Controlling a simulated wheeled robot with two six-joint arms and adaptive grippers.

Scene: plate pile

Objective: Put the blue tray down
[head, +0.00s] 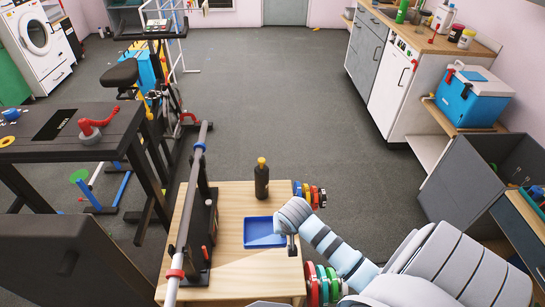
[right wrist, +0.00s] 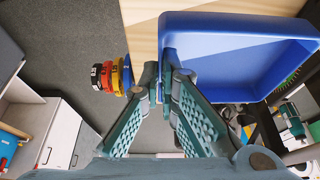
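The blue tray (head: 262,241) is a shallow, empty rectangle at the right part of the wooden table top (head: 232,280) in the head view. It fills the upper right of the right wrist view (right wrist: 235,60). My right gripper (right wrist: 159,75) is at one side wall of the tray, its two fingers closed together on either side of that wall. In the head view my right gripper (head: 291,238) is at the tray's right edge. Whether the tray's underside touches the table top cannot be told. My left gripper is not in view.
A dark bottle with a yellow cap (head: 261,180) stands behind the tray. A grey barbell (head: 191,190) on a black stand runs along the table's left side. Coloured weight plates (head: 310,193) are beyond the table's right edge. The table front is clear.

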